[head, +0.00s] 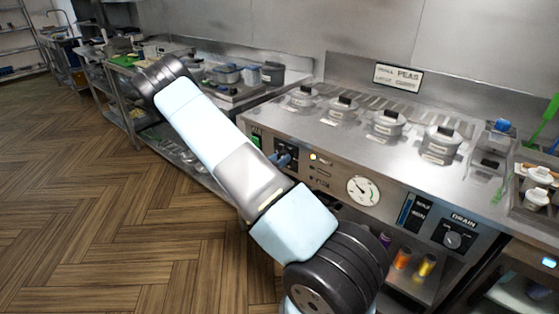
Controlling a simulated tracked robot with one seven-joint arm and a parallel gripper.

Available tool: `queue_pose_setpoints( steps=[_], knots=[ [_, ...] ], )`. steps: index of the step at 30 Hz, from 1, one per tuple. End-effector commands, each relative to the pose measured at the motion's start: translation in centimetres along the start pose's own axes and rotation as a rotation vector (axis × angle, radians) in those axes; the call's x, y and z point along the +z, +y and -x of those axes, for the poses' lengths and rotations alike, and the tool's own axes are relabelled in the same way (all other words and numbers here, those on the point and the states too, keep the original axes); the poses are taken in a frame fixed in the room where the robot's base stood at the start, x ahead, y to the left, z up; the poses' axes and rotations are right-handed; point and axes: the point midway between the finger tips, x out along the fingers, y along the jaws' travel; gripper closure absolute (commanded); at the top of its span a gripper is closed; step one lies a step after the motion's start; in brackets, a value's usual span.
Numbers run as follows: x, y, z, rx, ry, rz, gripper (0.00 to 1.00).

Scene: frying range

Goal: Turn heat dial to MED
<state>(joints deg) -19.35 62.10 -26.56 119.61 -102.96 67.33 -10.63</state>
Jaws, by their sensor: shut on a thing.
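The heat dial's dark panel (291,150) is on the front face of the steel range, left of the round gauge. My gripper (282,159) shows as small blue-grey fingers against this panel, partly behind my own arm. It is shut on the heat dial, whose knob is mostly covered by the fingers. The dial's marks, including MED, are too small to read, so its setting cannot be told.
A round white gauge (363,191), a green switch (256,141) and a lit indicator (313,156) are nearby on the panel. A drain knob (452,240) is farther right. Lidded pots (386,124) stand on top. Wooden floor (110,200) is clear at left.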

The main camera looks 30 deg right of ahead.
Motion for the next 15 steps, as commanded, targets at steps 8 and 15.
queue_pose_setpoints(
  steps=[8, 15],
  knots=[
    [0.15, 0.22, 0.01, 0.004, -0.003, 0.002, 0.8],
    [0.1, 0.15, 0.0, 0.002, -0.002, 0.002, 0.28]
  ],
)
